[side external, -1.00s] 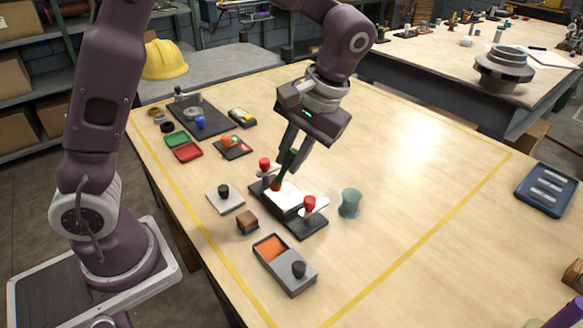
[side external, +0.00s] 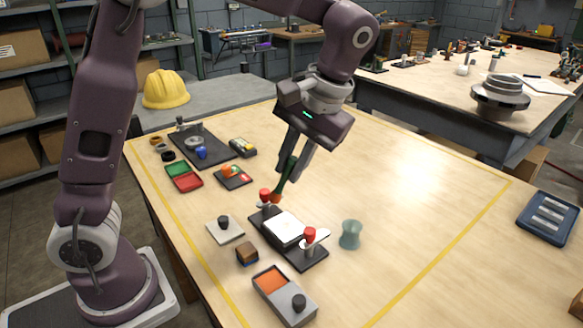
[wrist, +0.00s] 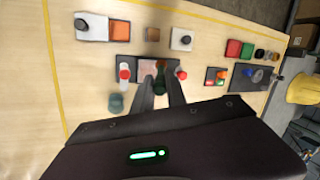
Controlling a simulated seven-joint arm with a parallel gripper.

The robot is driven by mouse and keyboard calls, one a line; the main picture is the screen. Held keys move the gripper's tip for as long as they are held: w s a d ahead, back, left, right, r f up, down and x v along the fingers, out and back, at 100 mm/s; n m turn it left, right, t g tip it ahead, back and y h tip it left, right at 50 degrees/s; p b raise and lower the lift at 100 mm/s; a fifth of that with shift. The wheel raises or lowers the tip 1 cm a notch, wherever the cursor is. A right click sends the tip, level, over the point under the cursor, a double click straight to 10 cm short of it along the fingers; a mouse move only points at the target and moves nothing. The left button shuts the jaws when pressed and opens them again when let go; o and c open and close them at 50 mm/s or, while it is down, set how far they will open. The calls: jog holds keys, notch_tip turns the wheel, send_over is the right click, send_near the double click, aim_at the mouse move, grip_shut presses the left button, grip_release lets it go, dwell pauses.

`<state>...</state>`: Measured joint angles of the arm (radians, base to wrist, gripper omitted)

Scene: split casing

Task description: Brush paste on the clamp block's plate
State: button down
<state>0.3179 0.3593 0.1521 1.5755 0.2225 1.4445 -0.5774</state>
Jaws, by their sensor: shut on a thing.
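The clamp block (side external: 302,255) is a dark base with two red-knobbed clamps. Its plate (side external: 284,228) looks white in the side view; in the wrist view the plate (wrist: 150,65) looks pinkish, and I cannot tell how much paste is on it. My gripper (side external: 294,172) is shut on a brush (side external: 287,178) with a green handle and brown-orange tip. The brush points down, its tip apart from the plate and above the block near the far red knob (side external: 265,195). In the wrist view the brush (wrist: 160,82) shows between the fingers.
A grey box (side external: 285,297) with an orange pad and black knob stands in front. A brown cube (side external: 247,253), a pale black-knobbed plate (side external: 225,231) and a grey-green cup (side external: 350,235) surround the block.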

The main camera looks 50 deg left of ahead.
dwell(0.5)
notch_tip(320, 180, down, 8)
jog(key=shift+r, duration=0.25)
jog(key=shift+f, duration=0.8)
dwell(0.7)
